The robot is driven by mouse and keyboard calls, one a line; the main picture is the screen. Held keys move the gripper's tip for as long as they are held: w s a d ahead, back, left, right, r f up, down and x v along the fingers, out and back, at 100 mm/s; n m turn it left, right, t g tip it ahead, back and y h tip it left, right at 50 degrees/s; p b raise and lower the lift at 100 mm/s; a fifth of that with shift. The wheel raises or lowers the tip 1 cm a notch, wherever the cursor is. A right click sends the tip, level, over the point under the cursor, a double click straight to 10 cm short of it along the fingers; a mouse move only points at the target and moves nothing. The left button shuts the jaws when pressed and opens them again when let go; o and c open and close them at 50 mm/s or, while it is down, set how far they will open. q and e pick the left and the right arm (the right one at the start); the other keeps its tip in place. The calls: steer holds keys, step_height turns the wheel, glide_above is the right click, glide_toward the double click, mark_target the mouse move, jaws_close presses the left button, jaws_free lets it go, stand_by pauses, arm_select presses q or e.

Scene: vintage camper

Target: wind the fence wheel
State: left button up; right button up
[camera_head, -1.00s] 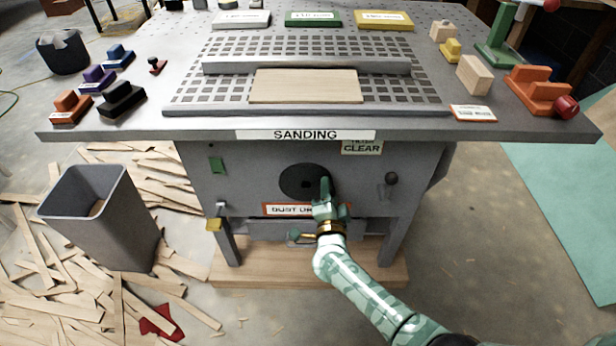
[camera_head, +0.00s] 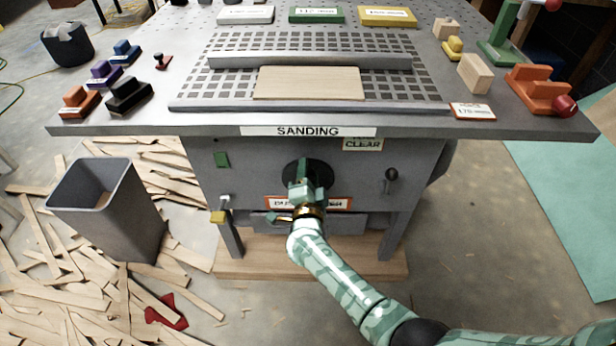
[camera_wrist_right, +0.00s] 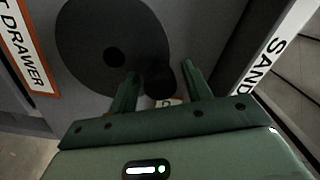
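The black fence wheel (camera_head: 324,174) is a dark disc on the front panel of the grey sanding table, below the SANDING label. My right gripper (camera_head: 303,172) is in front of it and covers part of it. In the right wrist view the wheel (camera_wrist_right: 95,35) has a dark hub and a dark round knob (camera_wrist_right: 159,82) near its edge. The fingers of my right gripper (camera_wrist_right: 160,70) are apart, one on each side of the knob, with small gaps showing. The grey fence bar (camera_head: 310,61) lies across the tabletop behind a light wooden board (camera_head: 309,83). My left gripper is out of view.
A black-knobbed lever (camera_head: 391,175) is right of the wheel. A red-framed drawer label (camera_head: 338,203) is below it, and a yellow-tipped part (camera_head: 218,217) is at the left leg. A grey bin (camera_head: 105,210) and scattered wood strips stand left. Floor at right is mostly clear.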

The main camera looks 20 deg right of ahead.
steer(key=shift+s, duration=0.1)
stand_by(0.3)
steer(key=p+v, duration=0.2)
steer(key=v, duration=0.3)
steer(key=shift+f, duration=0.1)
stand_by(0.4)
